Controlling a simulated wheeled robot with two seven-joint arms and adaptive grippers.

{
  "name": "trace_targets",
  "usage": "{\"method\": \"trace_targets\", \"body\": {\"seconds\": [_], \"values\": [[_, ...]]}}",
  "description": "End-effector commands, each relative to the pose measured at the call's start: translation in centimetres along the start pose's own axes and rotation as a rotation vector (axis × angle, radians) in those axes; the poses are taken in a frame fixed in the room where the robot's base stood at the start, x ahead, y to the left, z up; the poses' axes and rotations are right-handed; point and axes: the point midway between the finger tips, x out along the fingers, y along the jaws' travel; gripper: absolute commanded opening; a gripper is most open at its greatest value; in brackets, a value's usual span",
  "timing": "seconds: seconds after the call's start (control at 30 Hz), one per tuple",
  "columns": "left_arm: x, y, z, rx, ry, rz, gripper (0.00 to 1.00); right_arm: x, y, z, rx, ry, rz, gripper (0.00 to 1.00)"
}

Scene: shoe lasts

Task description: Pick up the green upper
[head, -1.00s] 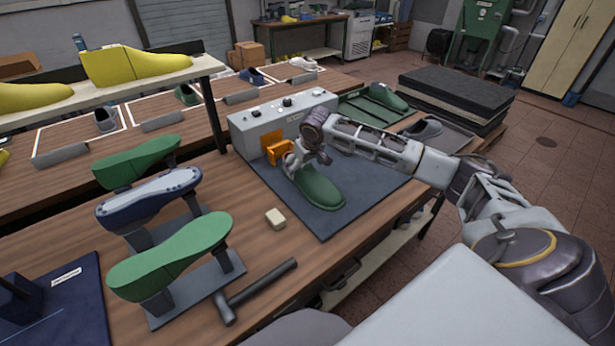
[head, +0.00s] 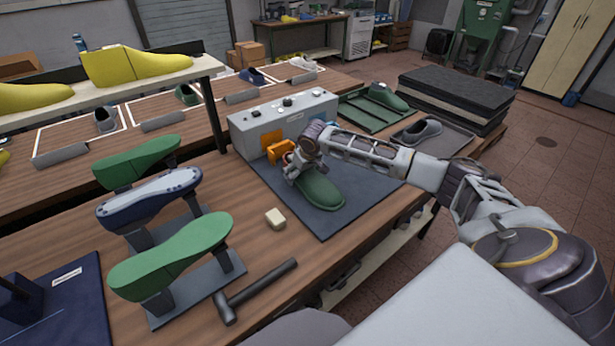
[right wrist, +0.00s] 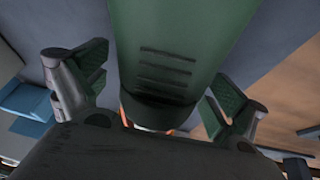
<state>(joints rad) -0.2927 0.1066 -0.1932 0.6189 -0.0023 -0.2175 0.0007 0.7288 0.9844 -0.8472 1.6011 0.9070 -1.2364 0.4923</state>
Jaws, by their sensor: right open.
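The green upper (head: 322,190) lies on the dark blue mat (head: 333,220) in front of the grey control box, its rounded end toward me. In the right wrist view the green upper (right wrist: 180,55), with several dark slits across it, runs between the two fingers. My right gripper (head: 298,175) is at the far end of the upper. It is open, with its green-padded fingers (right wrist: 160,95) on either side of the upper and a gap visible on both sides. My left gripper is not in view.
The grey control box (head: 283,122) with an orange part (head: 280,150) stands right behind my gripper. Green soles rest on stands (head: 172,255) at the left. A hammer (head: 255,290) and a cream block (head: 275,219) lie on the wooden bench. Trays with shoes stand beyond the mat.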

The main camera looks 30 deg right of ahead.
Motion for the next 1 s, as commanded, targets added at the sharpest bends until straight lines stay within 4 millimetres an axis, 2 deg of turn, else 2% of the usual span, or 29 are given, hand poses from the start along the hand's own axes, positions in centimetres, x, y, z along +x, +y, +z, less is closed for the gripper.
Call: {"method": "trace_targets", "body": {"seconds": [0.27, 0.7, 1.0], "values": [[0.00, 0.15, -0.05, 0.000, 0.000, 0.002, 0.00, -0.02, 0.00, 0.01, 0.000, 0.000, 0.000, 0.96], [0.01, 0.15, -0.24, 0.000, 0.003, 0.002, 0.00, 0.00, 0.00, 0.04, 0.000, -0.001, 0.000, 0.42], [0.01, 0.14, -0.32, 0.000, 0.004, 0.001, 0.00, -0.12, 0.00, -0.02, 0.000, -0.001, 0.000, 0.41]]}}
